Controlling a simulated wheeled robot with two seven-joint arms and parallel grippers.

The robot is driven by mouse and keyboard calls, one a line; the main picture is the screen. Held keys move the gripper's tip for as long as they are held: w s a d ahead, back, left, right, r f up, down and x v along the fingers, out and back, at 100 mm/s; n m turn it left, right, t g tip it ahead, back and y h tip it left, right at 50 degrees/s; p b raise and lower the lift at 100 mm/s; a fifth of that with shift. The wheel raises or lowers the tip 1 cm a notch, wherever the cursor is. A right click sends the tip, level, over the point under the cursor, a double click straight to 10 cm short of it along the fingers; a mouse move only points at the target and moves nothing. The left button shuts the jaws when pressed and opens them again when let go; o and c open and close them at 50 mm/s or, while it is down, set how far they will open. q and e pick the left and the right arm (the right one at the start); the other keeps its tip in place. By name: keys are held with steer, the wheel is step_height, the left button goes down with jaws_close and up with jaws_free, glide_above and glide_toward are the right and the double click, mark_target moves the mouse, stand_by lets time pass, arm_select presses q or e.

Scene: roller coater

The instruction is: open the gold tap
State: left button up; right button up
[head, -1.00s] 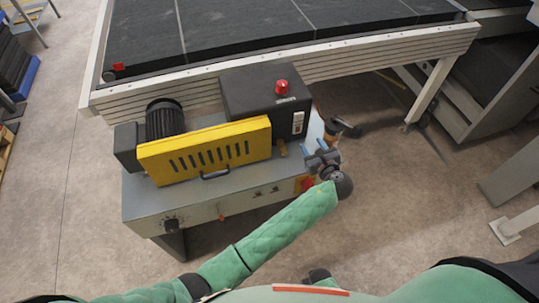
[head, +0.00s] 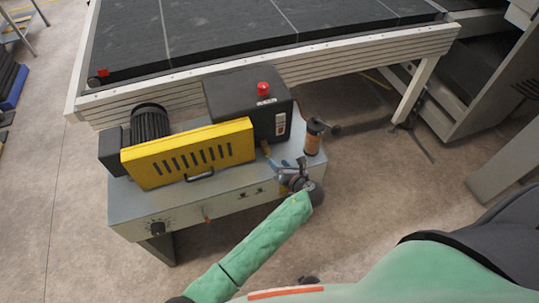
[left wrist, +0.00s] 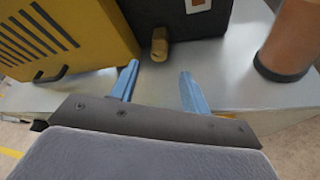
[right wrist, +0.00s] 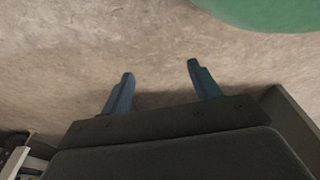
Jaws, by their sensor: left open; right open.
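The gold tap (left wrist: 159,44) shows in the left wrist view as a small brass piece low on the front of the black box, just above the grey machine top. In the head view it is a small gold spot (head: 265,148) beside the yellow guard's right end. My left gripper (left wrist: 158,82) is open and empty, its blue fingers pointing at the tap with a gap between. In the head view the left gripper (head: 286,164) is over the machine top, right of the tap. My right gripper (right wrist: 158,70) is open and empty above bare floor.
The yellow slotted guard (head: 190,155) and black box with red button (head: 250,105) stand behind and left of the left gripper. An orange-brown cylinder with black ends (head: 313,138) stands to its right. The conveyor (head: 260,45) runs along the back. Floor at right is open.

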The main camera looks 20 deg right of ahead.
mark_target(269, 154)
arm_select(q)
steer(key=p+x, duration=0.2)
steer(key=x, duration=0.4)
steer(key=shift+w, duration=0.25)
steer(key=shift+w+a+f, duration=0.2)
steer(key=shift+w, duration=0.25)
arm_select(e)
steer(key=shift+s+d+f, duration=0.3)
steer(key=shift+s+f, duration=0.1)
steer(key=shift+s, duration=0.25)
steer(key=shift+s+d+f, duration=0.25)
steer(key=shift+s+f, duration=0.2)
steer(key=shift+s, duration=0.15)
steer(key=shift+s+d+f, duration=0.3)
steer(key=shift+s+f, duration=0.1)
steer(key=shift+s, duration=0.25)
arm_select(q)
steer(key=c, duration=1)
arm_select(e)
steer(key=shift+d, duration=0.1)
